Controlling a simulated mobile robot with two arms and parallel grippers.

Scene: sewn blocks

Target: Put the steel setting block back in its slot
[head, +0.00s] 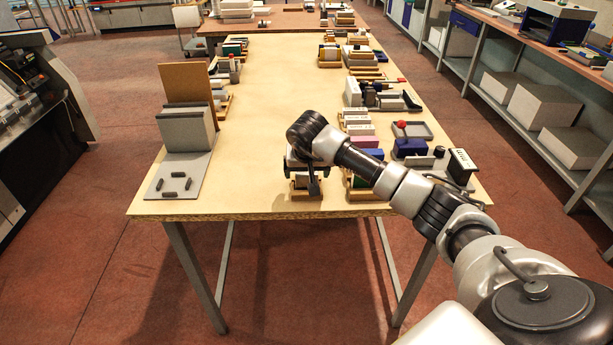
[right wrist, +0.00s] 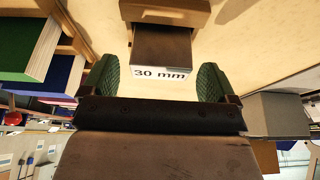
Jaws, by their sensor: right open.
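A block with a dark brown-grey face and a white end marked "30 mm" (right wrist: 160,73) shows in the right wrist view. It sticks out of a wooden holder (right wrist: 165,12); how deep it sits there is hidden. I take it for the steel setting block. My right gripper (right wrist: 157,84) is open, with its green-padded fingers on either side of the marked end and visible gaps to both. In the head view my right gripper (head: 313,182) points down over a small wooden rack (head: 306,194) near the table's front edge and partly hides it. My left gripper is out of view.
Racks of blocks in several colours (head: 366,142) line the table's right side, close to my right arm. A grey stand with a brown board (head: 187,130) is at the left. The table's middle (head: 270,110) is clear.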

